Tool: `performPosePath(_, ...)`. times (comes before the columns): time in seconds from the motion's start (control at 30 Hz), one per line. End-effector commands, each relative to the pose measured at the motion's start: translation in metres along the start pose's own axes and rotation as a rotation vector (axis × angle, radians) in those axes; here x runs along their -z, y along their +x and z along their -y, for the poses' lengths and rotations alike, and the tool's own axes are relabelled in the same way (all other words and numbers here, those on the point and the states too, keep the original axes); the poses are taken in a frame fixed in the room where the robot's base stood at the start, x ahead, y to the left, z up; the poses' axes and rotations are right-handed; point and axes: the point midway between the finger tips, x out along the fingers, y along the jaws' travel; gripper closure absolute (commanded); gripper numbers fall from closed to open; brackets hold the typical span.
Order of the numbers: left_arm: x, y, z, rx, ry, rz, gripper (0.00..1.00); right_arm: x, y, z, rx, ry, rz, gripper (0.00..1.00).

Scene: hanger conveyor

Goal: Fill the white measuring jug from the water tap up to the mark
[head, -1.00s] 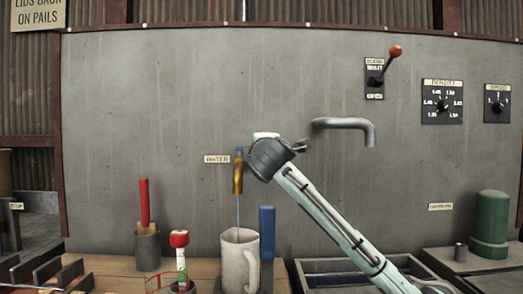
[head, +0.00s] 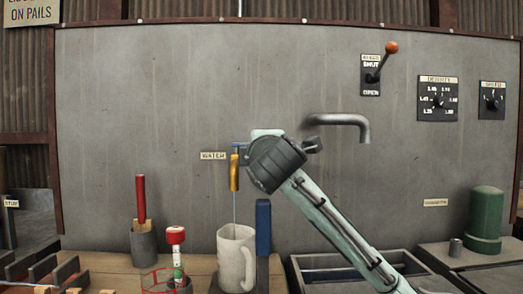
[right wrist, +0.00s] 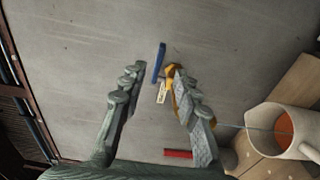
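The white measuring jug (head: 236,262) stands upright under the brass water tap (head: 234,172), its handle to the right. A thin stream (head: 234,208) runs from the spout into it. The right wrist view shows the jug (right wrist: 278,153) from above with an orange-red patch inside; I cannot read the level or the mark. The blue tap handle (right wrist: 158,62) lies beyond my right gripper (right wrist: 158,103), whose fingers are apart with nothing between them. In the head view my right wrist is just right of the tap and hides the fingers. My left gripper is out of view.
A blue upright block (head: 263,228) stands close behind the jug's right side. A grey pot (head: 143,245) with a red-handled tool and a red-capped float (head: 176,240) stand left. A grey spout (head: 345,120) sticks out above my right arm; a trough (head: 325,263) lies below it.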

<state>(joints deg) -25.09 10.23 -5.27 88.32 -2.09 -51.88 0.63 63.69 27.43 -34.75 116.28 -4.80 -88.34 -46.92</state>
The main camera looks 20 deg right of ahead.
Motion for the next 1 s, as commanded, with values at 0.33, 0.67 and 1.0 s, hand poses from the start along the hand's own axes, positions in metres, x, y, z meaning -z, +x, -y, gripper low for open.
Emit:
performPosePath(0.33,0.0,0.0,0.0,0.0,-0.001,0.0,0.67,0.0,-0.024,0.0,0.0,0.0,0.001,0.69)
performPosePath(0.67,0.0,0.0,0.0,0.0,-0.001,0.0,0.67,0.0,-0.024,0.0,0.001,0.0,0.001,0.69)
performPosePath(1.0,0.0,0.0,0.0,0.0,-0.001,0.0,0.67,0.0,-0.024,0.0,0.0,0.0,0.001,0.69)
